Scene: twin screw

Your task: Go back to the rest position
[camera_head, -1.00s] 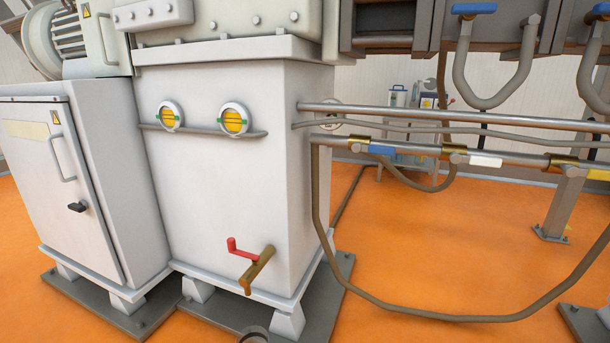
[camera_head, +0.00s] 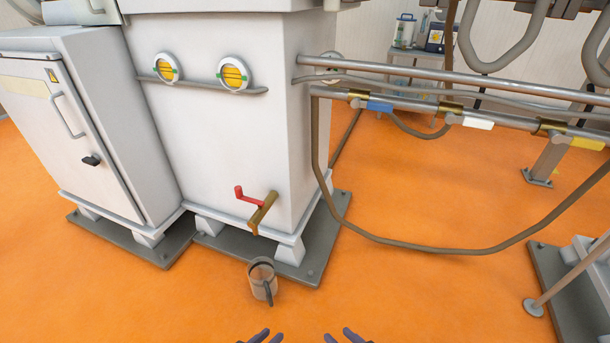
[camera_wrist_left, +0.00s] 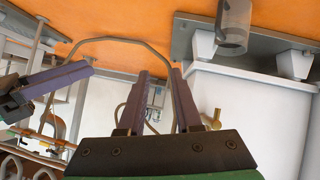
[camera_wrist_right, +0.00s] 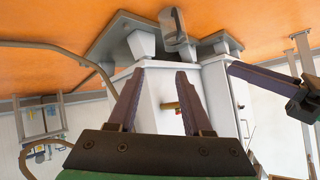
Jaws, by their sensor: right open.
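My left gripper (camera_head: 267,336) shows at the bottom edge of the head view, only its fingertips in frame. My right gripper (camera_head: 342,335) is close to its right, also cut off by the edge. In the left wrist view the left gripper's fingers (camera_wrist_left: 158,78) stand apart with nothing between them. In the right wrist view the right gripper's fingers (camera_wrist_right: 160,75) stand apart and empty. Each wrist view also shows part of my other gripper at the side. Both grippers are apart from the machine and the jug.
A grey see-through jug (camera_head: 262,281) stands on the orange floor before the white tank (camera_head: 215,140), below a brass tap (camera_head: 262,212) with a red handle. A white cabinet (camera_head: 75,140) stands left. Pipes (camera_head: 450,82) and a hanging hose (camera_head: 420,249) are right. The middle floor is clear.

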